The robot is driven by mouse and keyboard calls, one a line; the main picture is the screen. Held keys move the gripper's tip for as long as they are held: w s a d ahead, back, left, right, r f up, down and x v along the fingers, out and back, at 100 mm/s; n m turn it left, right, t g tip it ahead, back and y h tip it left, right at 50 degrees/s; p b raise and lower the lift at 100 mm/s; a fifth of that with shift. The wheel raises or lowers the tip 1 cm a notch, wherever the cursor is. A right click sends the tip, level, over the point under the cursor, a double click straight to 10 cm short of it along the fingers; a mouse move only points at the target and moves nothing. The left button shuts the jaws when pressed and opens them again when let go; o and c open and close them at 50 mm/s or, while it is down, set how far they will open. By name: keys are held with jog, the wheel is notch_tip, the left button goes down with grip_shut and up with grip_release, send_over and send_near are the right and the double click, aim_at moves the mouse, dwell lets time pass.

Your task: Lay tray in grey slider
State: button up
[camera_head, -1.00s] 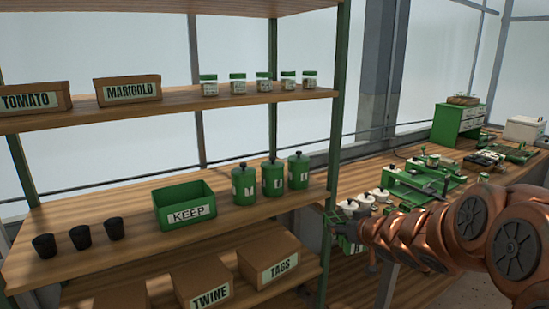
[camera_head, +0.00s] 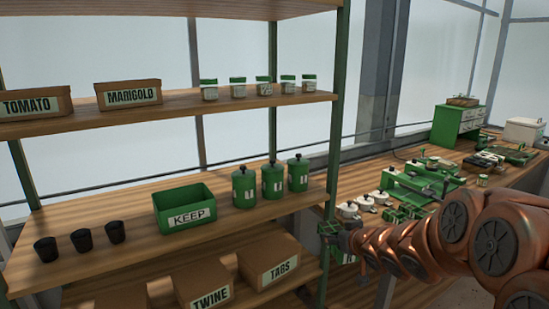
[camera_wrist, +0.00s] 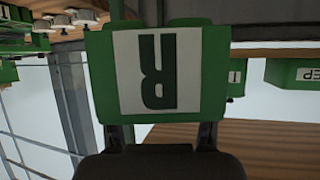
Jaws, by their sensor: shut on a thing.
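My gripper (camera_wrist: 161,134) is shut on a green, block-like thing (camera_wrist: 94,75) with a white label. The label bears a large dark letter R, upside down in the wrist view. In the head view my gripper (camera_head: 340,236) is beside the shelf's right front post, with the held green thing small and partly hidden there. A green machine (camera_head: 420,187) stands on the bench behind my arm, likely the seeder. I cannot make out a grey slider on it. Dark flat pieces (camera_head: 518,154) that may be trays lie farther back on the bench.
A wooden shelf (camera_head: 150,195) with a green post (camera_head: 333,150) stands left of my gripper. It holds a green KEEP bin (camera_head: 172,197), green canisters (camera_head: 245,188) and black pots (camera_head: 46,249). A green drawer unit (camera_head: 457,125) is at the back.

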aim_at(330, 251)
jog(key=shift+m+h, duration=0.6)
jog(key=f, duration=0.2)
jog(key=a+f, duration=0.1)
jog(key=f, duration=0.1)
jog(key=w+f, duration=0.1)
jog(key=f, duration=0.1)
jog(key=shift+a, duration=0.15)
notch_tip(330, 251, down, 4)
jog(key=w+d+f+m+h, duration=0.1)
jog(key=d+m+h, duration=0.1)
jog(key=v, duration=0.5)
jog(key=shift+s+d, duration=0.2)
jog(key=shift+s, duration=0.1)
